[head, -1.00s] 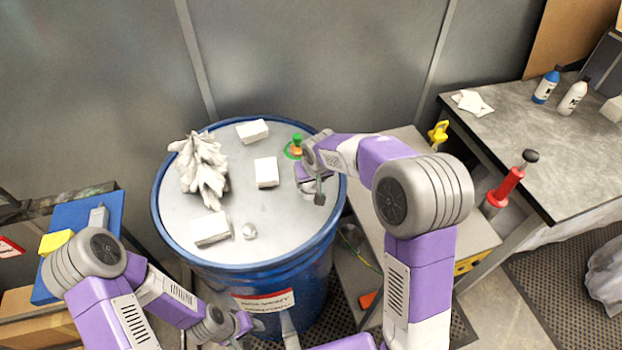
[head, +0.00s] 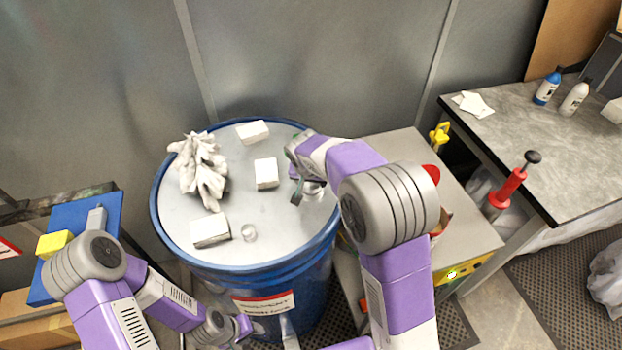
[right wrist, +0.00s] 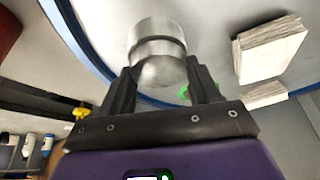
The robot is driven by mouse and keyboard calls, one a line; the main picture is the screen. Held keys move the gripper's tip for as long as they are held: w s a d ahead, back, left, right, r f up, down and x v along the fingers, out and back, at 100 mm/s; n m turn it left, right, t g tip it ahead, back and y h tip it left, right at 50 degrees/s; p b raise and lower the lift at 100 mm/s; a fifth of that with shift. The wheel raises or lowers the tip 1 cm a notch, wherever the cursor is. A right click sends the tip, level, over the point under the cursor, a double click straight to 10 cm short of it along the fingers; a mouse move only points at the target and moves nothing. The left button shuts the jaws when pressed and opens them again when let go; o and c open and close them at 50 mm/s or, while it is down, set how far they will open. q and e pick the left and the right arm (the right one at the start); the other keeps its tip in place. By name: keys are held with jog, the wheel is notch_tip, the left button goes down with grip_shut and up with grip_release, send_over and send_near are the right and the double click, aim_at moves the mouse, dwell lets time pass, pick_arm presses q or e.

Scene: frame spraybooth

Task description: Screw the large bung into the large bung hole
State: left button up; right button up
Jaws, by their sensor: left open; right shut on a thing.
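My right gripper (right wrist: 160,82) is shut on a silver metal cylinder, which looks like the large bung (right wrist: 157,45). In the head view the right gripper (head: 306,188) is over the right part of the blue drum's grey lid (head: 275,220), and my wrist partly covers it. A green mark (right wrist: 185,91) shows on the lid behind the fingers in the right wrist view. I cannot make out the large bung hole. A small silver round piece (head: 249,232) is on the lid near its front. My left gripper (head: 243,326) is open and empty, low in front of the drum.
White blocks (head: 266,173) and a crumpled white glove-like bundle (head: 200,170) lie on the lid. A grey cart (head: 470,235) stands right of the drum, with a red-handled tool (head: 507,187) beyond. A bench (head: 530,145) holds bottles. A blue tray (head: 70,220) is at left.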

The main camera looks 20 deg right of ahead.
jog(key=m+g+h, duration=0.1)
jog(key=m, duration=0.3)
jog(key=shift+s+a+f+p, duration=0.1)
jog(key=shift+p, duration=0.25)
jog(key=m+h+p, duration=0.1)
jog(key=m, duration=0.1)
jog(key=shift+a+m+g, duration=0.1)
jog(key=shift+m+g, duration=0.2)
jog(key=shift+g, duration=0.1)
jog(key=shift+m+g+p, duration=0.4)
jog(key=shift+m+p, duration=0.25)
jog(key=shift+m, duration=0.45)
jog(key=o, duration=1)
jog(key=shift+c, duration=0.2)
